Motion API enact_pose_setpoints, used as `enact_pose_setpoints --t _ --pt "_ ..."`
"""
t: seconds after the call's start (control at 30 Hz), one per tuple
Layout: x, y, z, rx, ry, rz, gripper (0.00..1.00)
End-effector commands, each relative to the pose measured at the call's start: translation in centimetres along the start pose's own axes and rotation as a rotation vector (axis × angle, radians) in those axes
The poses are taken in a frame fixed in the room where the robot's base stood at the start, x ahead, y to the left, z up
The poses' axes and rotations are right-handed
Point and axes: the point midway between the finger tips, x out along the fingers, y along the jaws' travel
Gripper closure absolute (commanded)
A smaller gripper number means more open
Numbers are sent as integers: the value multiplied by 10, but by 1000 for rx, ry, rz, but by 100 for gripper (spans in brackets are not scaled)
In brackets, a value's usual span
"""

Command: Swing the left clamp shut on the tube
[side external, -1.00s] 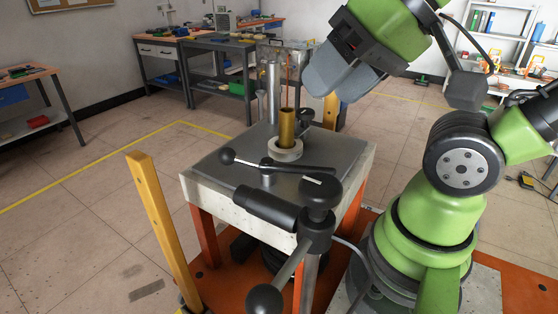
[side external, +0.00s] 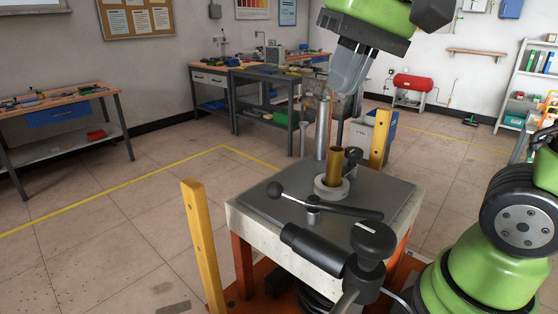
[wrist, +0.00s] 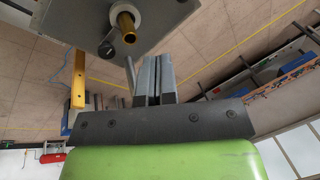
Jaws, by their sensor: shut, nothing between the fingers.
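A brass tube (side external: 335,163) stands upright in a pale ring (side external: 331,188) on the grey table plate (side external: 262,193); it also shows in the wrist view (wrist: 125,27). A near clamp (side external: 313,203) has a ball-ended handle at left and a dark bar reaching right, lying in front of the tube, apart from it. A second dark clamp (side external: 352,157) is partly hidden behind the tube. I cannot tell which is the left clamp. My gripper (side external: 345,88) is above and behind the tube, touching neither clamp. Its fingers are together and empty in the wrist view (wrist: 153,62).
Yellow posts stand at left (side external: 203,245) and behind the table (side external: 380,138). A thin metal column (side external: 321,130) rises behind the tube. The air above the near clamp is clear.

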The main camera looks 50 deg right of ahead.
Motion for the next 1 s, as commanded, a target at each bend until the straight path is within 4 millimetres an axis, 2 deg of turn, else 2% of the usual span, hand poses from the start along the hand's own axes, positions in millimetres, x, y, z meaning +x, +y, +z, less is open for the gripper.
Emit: enact_pose_setpoints --t 0.03,0.3,0.5,0.7,1.0 --pt "2 -5 -12 33 -40 25 100" --pt "17 -22 -64 239 -229 144 100" --pt "36 -30 -90 384 -329 204 100" --pt "48 -33 -101 465 -378 229 100" --pt "50 -34 -102 479 -386 232 100"
